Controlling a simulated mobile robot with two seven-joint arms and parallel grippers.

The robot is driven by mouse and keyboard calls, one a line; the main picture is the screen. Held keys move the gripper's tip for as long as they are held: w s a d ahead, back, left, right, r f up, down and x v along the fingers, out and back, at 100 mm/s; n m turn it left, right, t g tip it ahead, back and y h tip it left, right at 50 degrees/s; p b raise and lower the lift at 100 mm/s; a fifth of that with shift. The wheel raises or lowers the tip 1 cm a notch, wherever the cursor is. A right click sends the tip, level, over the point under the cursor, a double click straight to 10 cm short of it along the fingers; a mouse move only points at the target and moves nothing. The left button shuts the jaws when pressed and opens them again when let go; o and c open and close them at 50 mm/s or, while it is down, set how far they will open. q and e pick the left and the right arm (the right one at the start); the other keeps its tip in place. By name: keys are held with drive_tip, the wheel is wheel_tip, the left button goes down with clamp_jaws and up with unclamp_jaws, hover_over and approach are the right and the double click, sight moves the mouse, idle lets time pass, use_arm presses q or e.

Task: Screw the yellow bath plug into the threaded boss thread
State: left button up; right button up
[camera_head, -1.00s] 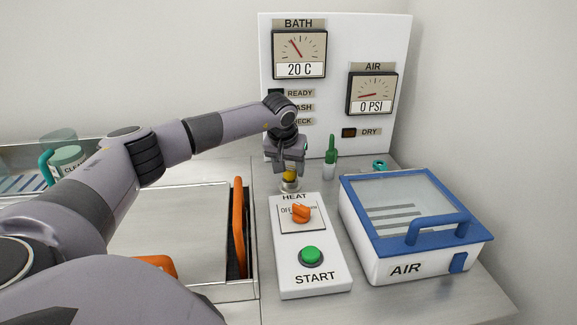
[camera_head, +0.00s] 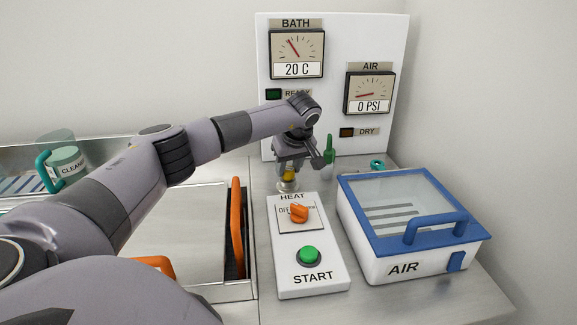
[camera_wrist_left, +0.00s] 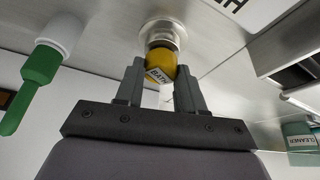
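The yellow bath plug (camera_head: 288,176) is between the fingers of my left gripper (camera_head: 287,171), behind the heat and start box. In the left wrist view the plug (camera_wrist_left: 160,61) carries a BATH label, and the fingertips of my left gripper (camera_wrist_left: 160,72) flank it and look closed on it. The pale round threaded boss (camera_head: 287,187) is right at the plug's end, on the steel worktop. It also shows in the left wrist view (camera_wrist_left: 160,28). The thread itself is hidden, so I cannot tell how deep the plug sits. My right gripper is not in view.
The white control box (camera_head: 310,264) with an orange knob and green START button stands in front of the boss. A green-topped bottle (camera_head: 328,151) is close to the right of my gripper. The blue-lidded AIR box (camera_head: 412,222) stands at right, the gauge panel (camera_head: 335,60) behind.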

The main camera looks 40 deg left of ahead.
use_arm(q)
drive_tip(key=shift+s+a+m+t+h, duration=0.15)
drive_tip(key=shift+m+t+h, duration=0.2)
drive_tip(key=shift+m, duration=0.95)
drive_tip(key=shift+c, duration=0.2)
drive_tip(key=m+t+h, duration=0.1)
drive_tip(key=m, duration=0.2)
drive_tip(key=m+h, duration=0.1)
drive_tip(key=m, duration=0.2)
drive_tip(key=m+t+h, duration=0.1)
drive_tip(key=m, duration=0.2)
drive_tip(key=shift+a+f, duration=0.1)
drive_tip(key=o, duration=0.6)
